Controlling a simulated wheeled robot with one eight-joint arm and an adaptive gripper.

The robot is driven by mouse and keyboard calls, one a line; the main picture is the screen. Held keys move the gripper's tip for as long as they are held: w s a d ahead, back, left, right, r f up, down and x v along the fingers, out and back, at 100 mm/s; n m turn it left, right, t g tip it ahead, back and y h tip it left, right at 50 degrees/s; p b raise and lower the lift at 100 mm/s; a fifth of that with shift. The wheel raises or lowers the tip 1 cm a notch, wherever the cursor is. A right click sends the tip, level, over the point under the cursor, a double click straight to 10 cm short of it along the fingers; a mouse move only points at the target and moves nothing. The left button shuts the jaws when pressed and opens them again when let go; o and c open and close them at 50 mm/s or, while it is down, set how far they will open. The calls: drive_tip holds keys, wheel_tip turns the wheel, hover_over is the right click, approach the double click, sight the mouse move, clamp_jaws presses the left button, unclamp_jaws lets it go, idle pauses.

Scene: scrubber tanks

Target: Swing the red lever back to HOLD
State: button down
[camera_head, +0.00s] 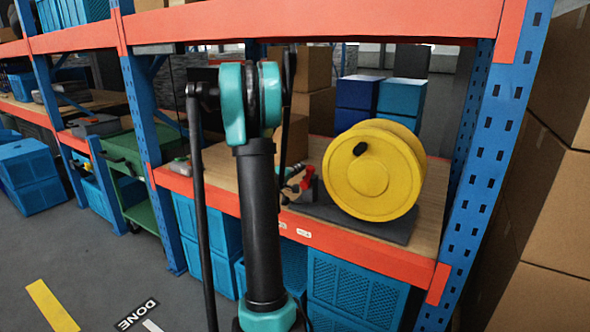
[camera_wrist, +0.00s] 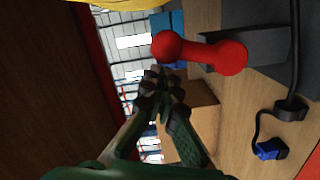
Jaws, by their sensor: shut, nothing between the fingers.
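The red lever (camera_wrist: 200,50) shows large in the wrist view, with a round ball knob at one end and a thicker rounded hub at the other. It sits by a dark grey block (camera_wrist: 255,50). In the head view the red lever (camera_head: 309,181) is small, left of a yellow drum (camera_head: 372,170), and partly hidden near my arm. My gripper (camera_wrist: 164,82) is shut and empty, its fingertips close to the knob in the picture. Whether they touch it I cannot tell. In the head view my arm hides most of the gripper. No HOLD mark is readable.
The drum stands on a dark plate on a wooden shelf (camera_head: 432,207) with an orange front beam (camera_head: 350,247). A blue upright (camera_head: 488,165) bounds it at right. Cardboard boxes (camera_head: 318,75) and blue bins (camera_head: 402,98) stand behind. A blue plug (camera_wrist: 270,150) with a black cable lies near the lever.

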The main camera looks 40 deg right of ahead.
drive_tip(key=shift+s+d+m, duration=0.2)
drive_tip(key=shift+s+m, duration=0.15)
drive_tip(key=shift+s, duration=0.15)
drive_tip(key=shift+s+d+m, duration=0.2)
drive_tip(key=shift+s+m, duration=0.15)
drive_tip(key=shift+s, duration=0.1)
drive_tip(key=shift+s, duration=0.1)
